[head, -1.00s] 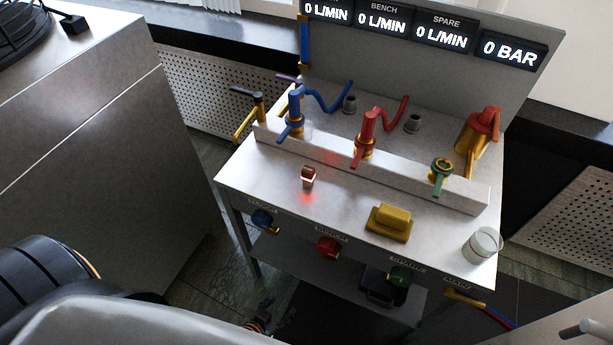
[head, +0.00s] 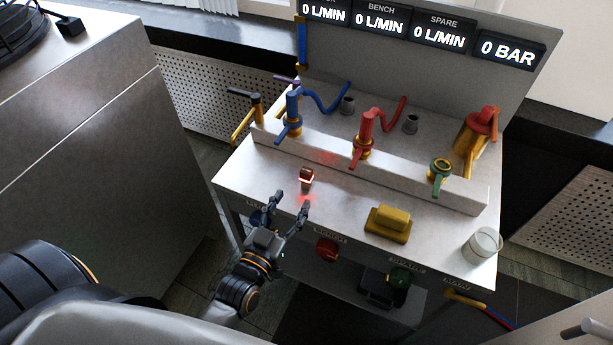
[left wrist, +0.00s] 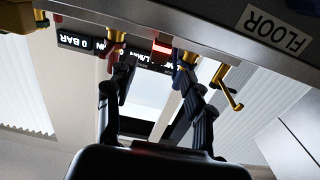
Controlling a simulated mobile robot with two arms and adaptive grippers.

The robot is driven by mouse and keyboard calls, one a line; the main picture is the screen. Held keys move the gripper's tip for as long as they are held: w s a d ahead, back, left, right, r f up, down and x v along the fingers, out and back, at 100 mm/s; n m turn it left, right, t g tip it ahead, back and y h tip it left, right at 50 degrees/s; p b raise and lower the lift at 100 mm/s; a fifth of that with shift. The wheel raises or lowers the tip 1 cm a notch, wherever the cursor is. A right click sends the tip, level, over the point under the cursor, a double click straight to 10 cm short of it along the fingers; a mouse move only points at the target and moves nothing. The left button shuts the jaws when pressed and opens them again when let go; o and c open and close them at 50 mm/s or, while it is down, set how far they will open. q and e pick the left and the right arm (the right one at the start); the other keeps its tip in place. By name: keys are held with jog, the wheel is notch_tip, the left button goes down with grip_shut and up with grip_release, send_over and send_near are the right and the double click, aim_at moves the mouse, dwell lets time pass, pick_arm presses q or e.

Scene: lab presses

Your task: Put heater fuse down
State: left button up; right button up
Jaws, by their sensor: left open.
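The heater fuse appears to be the small red-and-white block (head: 306,178) standing on the white bench top (head: 345,205), with a red glow on the surface around it. In the left wrist view a small red lit piece (left wrist: 161,48) shows between the fingers and looks like the same fuse. My left gripper (head: 291,203) is open and empty, at the bench's front edge just short of the fuse and not touching it. Its spread fingers also show in the left wrist view. My right gripper is not in view.
Blue (head: 293,110), red (head: 366,130) and green (head: 440,172) taps stand along the raised ledge behind the fuse. A yellow block (head: 390,222) and a glass beaker (head: 482,246) stand to the right. Coloured knobs, including a red one (head: 327,249), stick out below the front edge.

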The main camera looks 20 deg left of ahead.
aim_at(304, 179)
pick_arm(q)
jog(key=w, duration=0.7)
jog(key=shift+w+f, duration=0.1)
jog(key=shift+w, duration=0.05)
grip_shut()
